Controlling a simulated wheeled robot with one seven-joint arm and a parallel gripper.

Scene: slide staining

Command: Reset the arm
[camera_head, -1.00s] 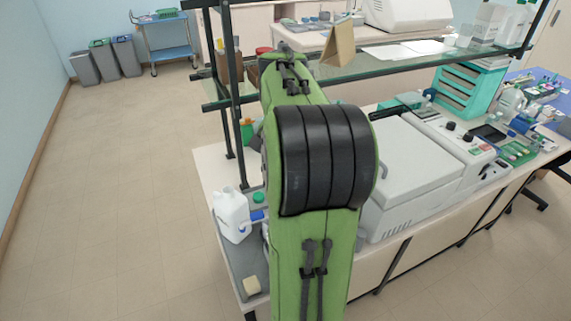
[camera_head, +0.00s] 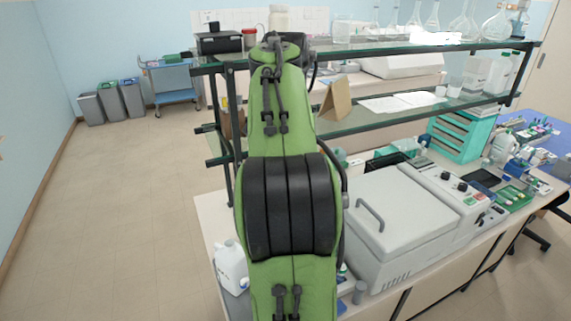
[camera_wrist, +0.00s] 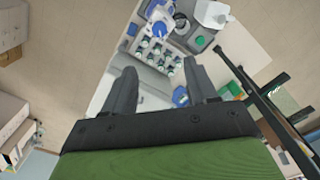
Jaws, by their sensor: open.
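My gripper (camera_wrist: 160,92) shows in the wrist view with its two dark fingers spread apart and nothing between them. It points down from above at the bench, with a rack of small bottles (camera_wrist: 158,52) well below it. In the head view my green arm stands in front of the bench and shelf, and its end is hidden. The arm also hides part of the bench.
A white jug (camera_head: 230,266) stands at the bench's left end. A grey lidded machine (camera_head: 400,215) stands right of my arm. A glass shelf (camera_head: 380,122) with glassware above spans the back. Teal drawers (camera_head: 462,128) stand at right. The floor at left (camera_head: 120,220) is clear.

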